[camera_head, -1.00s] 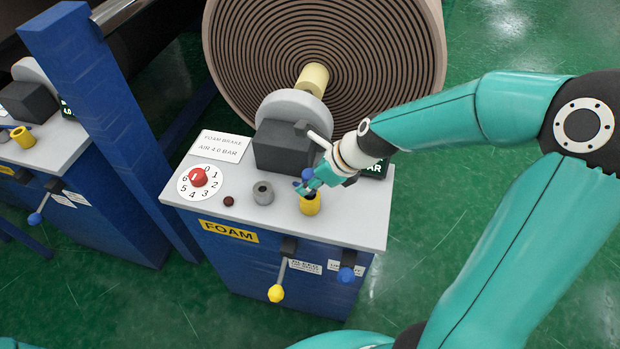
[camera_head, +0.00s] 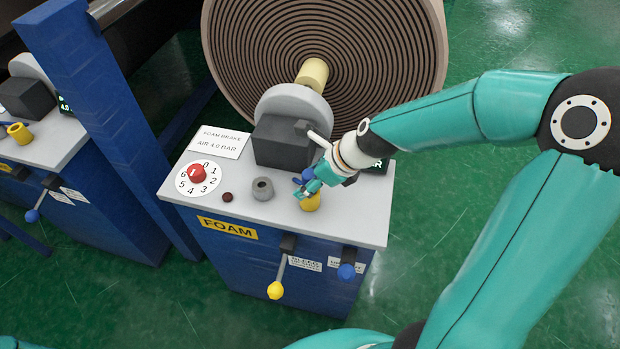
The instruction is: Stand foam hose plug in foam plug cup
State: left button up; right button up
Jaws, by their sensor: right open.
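The yellow foam plug cup (camera_head: 311,203) stands on the light top of the foam brake stand, near its front right. My right gripper (camera_head: 303,191) is open, right at the cup's top, and its fingers cover most of the cup's mouth. A small blue piece (camera_head: 307,174) shows at the fingers; I cannot tell whether it is the foam hose plug or part of my gripper. No plug shows clearly apart from the gripper, and what is inside the cup is hidden. My left gripper is out of view.
A grey round socket (camera_head: 262,188) and a red dial (camera_head: 197,173) sit left of the cup. A dark block (camera_head: 282,142) stands behind it, before the large wrapped roll (camera_head: 250,50). Yellow-knobbed (camera_head: 275,290) and blue-knobbed (camera_head: 346,271) levers hang at the front.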

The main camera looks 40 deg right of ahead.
jog(key=shift+r, duration=0.1)
jog(key=v, duration=1.1)
jog(key=shift+s+r, duration=0.2)
jog(key=shift+r, duration=0.05)
jog(key=shift+d, duration=0.15)
